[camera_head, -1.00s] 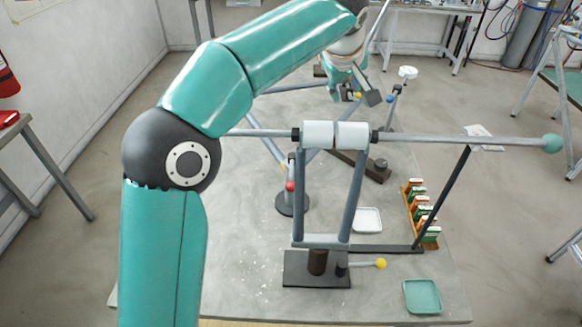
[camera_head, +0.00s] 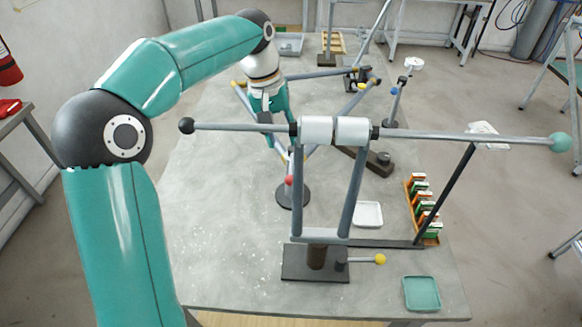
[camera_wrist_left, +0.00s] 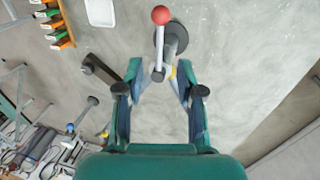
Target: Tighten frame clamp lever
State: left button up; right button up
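A lever with a red ball end (camera_head: 289,180) stands on a post with a round dark base (camera_head: 293,198), left of the frame's upright bars. In the left wrist view the red-ball lever (camera_wrist_left: 160,16) points away from my gripper, and its grey rod reaches towards the gap between the fingers. My left gripper (camera_head: 272,125) is above and behind the post in the head view. Its fingers are spread open in the left wrist view (camera_wrist_left: 162,82), with nothing visibly gripped. Contact with the lever cannot be told. My right gripper is not in view.
A frame with white rollers (camera_head: 318,130) and a long horizontal rod stands in front. A yellow-ball lever (camera_head: 380,259) is at its base. A white tray (camera_head: 368,214), a green tray (camera_head: 422,294) and a rack of coloured pieces (camera_head: 432,240) lie right. The table's left side is clear.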

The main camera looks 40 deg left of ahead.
aim_at(291, 170)
pick_arm(q)
jog(key=f, duration=0.3)
jog(key=d+f, duration=0.1)
jog(key=f, duration=0.2)
jog(key=w+f, duration=0.1)
jog(key=f, duration=0.3)
jog(key=shift+d+p, duration=0.3)
jog(key=shift+p, duration=0.05)
grip_shut()
